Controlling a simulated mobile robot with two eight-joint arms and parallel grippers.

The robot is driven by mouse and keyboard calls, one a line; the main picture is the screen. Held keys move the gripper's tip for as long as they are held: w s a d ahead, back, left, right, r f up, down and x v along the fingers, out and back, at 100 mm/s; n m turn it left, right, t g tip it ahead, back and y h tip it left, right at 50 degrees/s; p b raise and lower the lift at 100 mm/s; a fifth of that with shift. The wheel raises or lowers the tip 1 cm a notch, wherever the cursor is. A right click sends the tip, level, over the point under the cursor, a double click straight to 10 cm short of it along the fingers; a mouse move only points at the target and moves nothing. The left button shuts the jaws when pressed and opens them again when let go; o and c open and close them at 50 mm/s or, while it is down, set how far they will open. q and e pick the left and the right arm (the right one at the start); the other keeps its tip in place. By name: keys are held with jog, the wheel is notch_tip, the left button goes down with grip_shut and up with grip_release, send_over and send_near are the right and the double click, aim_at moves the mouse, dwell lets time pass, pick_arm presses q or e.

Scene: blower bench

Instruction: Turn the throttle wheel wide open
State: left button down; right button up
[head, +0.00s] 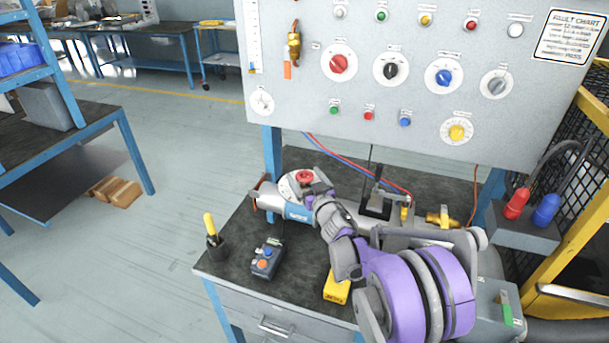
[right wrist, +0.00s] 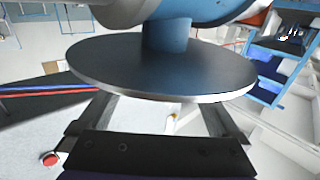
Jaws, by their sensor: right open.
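A red throttle wheel (head: 305,177) sits on a round pale dial plate (head: 287,186) above the grey blower pipe (head: 269,198) on the bench. My right gripper (head: 318,186) is close beside the wheel, and its fingers are hard to make out in the head view. In the right wrist view, a wide disc (right wrist: 165,68) on a short stem fills the middle. It appears to be the dial plate. My open right fingers (right wrist: 158,113) reach behind its edge; their tips and any contact with the wheel are hidden. My left gripper is not in view.
A control panel (head: 360,130) with knobs and buttons stands behind the bench.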

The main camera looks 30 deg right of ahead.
jog(key=shift+w, duration=0.3)
jog(key=c, duration=1.4)
jog(key=n+y+b, duration=0.1)
jog(key=b, duration=0.1)
jog(key=y+b, duration=0.2)
jog(key=shift+d+f+n+b, duration=0.2)
jog(key=shift+f+n+b, duration=0.05)
jog(key=shift+n+b, duration=0.15)
jog(key=shift+a+r+n+y, duration=0.2)
jog(key=shift+n+y, duration=0.4)
jog(key=shift+y, duration=0.3)
jog(key=o, duration=1.4)
